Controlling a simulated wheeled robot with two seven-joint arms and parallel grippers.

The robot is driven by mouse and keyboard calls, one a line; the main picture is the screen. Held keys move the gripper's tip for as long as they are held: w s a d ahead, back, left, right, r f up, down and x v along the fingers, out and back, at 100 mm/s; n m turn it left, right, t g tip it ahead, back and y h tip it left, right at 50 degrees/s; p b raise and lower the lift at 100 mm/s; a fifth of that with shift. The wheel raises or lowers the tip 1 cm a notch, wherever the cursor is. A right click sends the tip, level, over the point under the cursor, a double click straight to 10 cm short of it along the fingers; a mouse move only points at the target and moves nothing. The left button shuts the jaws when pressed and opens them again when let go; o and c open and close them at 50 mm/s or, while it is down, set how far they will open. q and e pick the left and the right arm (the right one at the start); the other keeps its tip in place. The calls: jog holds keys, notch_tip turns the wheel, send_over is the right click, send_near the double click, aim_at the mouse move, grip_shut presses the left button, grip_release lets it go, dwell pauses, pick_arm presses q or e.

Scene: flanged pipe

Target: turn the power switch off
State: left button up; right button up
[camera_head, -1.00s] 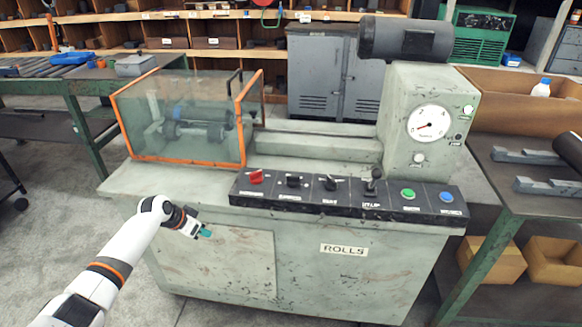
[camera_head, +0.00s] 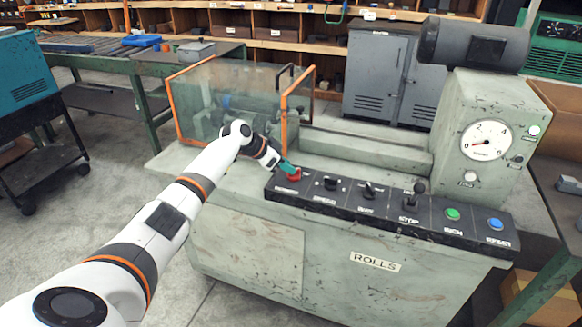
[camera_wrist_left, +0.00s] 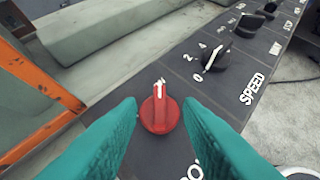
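The power switch is a red rotary knob (camera_wrist_left: 160,110) with a white line on its raised grip. It sits at the left end of the black control panel (camera_head: 390,208), where it shows partly behind my fingers as a red knob (camera_head: 294,174) in the head view. My left gripper (camera_head: 287,167) is at the knob. In the left wrist view its two teal fingers (camera_wrist_left: 160,112) are spread on either side of the knob, with visible gaps, so it is open. The label below the knob is partly cut off. My right gripper is not in view.
A black speed knob (camera_wrist_left: 210,60) is next to the red one, followed by more switches, a lever (camera_head: 415,194), a green button (camera_head: 452,214) and a blue button (camera_head: 495,224). An orange-framed clear guard (camera_head: 240,105) stands behind the panel's left end.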

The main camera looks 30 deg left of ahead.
pick_arm(q)
jog(key=shift+x, duration=1.25)
jog(key=shift+c, duration=0.5)
grip_shut()
